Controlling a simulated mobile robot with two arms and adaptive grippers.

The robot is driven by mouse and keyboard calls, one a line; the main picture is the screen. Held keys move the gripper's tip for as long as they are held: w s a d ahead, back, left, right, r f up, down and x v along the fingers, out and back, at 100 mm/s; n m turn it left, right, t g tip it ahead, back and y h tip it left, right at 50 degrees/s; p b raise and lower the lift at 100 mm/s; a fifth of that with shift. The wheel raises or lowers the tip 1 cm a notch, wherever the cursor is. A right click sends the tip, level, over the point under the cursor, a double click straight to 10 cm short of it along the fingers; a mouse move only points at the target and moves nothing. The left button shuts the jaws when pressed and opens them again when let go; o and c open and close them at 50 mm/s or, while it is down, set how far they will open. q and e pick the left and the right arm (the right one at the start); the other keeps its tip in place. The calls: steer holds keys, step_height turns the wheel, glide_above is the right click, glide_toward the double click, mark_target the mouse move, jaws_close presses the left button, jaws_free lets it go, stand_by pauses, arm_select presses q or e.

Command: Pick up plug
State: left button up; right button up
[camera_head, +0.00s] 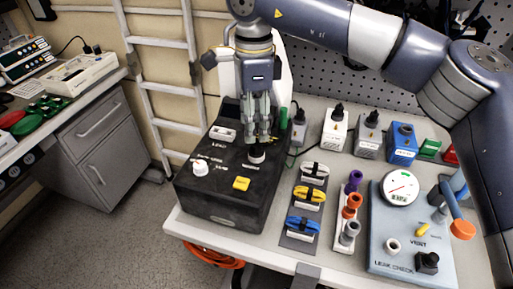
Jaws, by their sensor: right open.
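A black box-shaped device (220,208) stands at the left end of the table. A small dark round piece with a pale base, which may be the plug (257,155), sits on its top face. My right gripper (258,138) points straight down over this piece, its fingers open. The fingertips are just above or around the piece; I cannot tell whether they touch it. The fingers hide part of the device's top and back. My left gripper is not in view.
The device also carries a white knob (200,168) and a yellow block (241,184). To the right are coiled cables (309,195), coloured cylinders (351,201), a row of blocks including a blue one (403,150), and a leak-check panel (393,265) with a gauge (399,187).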

mark_target(257, 143)
steer(key=f, duration=0.1)
steer(key=f+p, duration=0.1)
steer(key=f, duration=0.1)
steer(key=f+p, duration=0.1)
steer(key=f, duration=0.1)
steer(key=shift+s+d, duration=0.2)
steer(key=shift+d, duration=0.1)
steer(key=shift+w+f, duration=0.1)
steer(key=shift+f, duration=0.15)
jaws_close()
